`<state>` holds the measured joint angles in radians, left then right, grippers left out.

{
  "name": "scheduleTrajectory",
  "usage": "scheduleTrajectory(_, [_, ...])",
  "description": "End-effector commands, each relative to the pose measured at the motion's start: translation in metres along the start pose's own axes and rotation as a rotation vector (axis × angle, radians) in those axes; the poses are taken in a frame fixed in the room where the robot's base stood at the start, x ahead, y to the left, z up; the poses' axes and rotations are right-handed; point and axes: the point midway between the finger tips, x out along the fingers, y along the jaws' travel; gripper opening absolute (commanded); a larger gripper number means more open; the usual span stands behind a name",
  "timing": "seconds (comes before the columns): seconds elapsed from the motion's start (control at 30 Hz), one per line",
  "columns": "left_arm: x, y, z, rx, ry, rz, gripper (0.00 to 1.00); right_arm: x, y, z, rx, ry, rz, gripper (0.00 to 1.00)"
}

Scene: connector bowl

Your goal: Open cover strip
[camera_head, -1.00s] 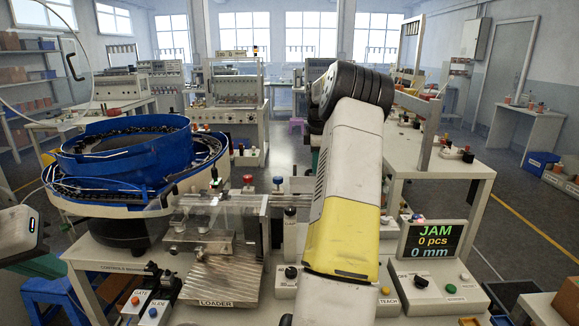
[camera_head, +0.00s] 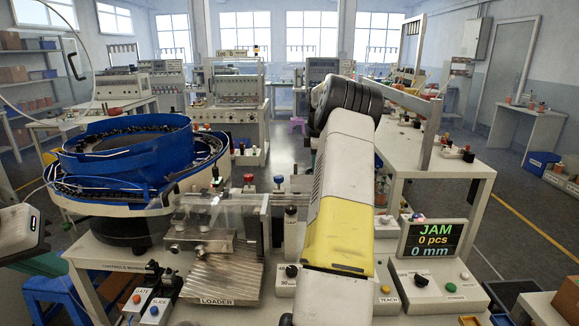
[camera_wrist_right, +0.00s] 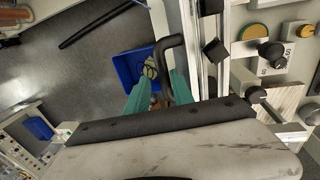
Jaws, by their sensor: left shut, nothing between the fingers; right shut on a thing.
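The loader (camera_head: 220,278) stands on the front bench, with a clear strip-like cover (camera_head: 235,201) over its top in the head view. I cannot tell whether this is the cover strip. In the right wrist view my right gripper (camera_wrist_right: 158,92) has its teal fingers around the end of a bent black handle (camera_wrist_right: 170,43), beside a metal rail (camera_wrist_right: 193,60). In the head view my right arm hides this gripper and its grasp. My left gripper (camera_head: 42,264) is shut and empty at the left edge, left of the bench and away from the loader.
A blue bowl feeder (camera_head: 125,160) stands left of the loader. A display reading JAM, 0 pcs, 0 mm (camera_head: 431,240) is at the right. GATE and SLIDE buttons (camera_head: 145,305) sit at the front. A blue bin (camera_wrist_right: 138,66) lies on the floor below the right gripper.

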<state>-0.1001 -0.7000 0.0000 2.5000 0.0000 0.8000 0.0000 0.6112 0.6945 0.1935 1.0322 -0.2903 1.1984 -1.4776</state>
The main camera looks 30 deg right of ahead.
Motion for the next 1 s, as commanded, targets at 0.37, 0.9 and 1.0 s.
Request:
scheduleTrajectory(0.37, [0.000,0.000,0.000,0.000,0.000,0.000,0.00,-0.009,0.013,-0.001,0.000,0.003,0.048,0.36])
scheduleTrajectory(0.9, [0.000,0.000,0.000,0.000,0.000,0.000,0.00,-0.067,0.010,-0.001,0.001,0.002,0.048,0.36])
scheduleTrajectory(1.0, [0.000,0.000,0.000,0.000,0.000,0.000,0.00,-0.077,0.009,-0.001,0.001,0.002,0.043,0.36])
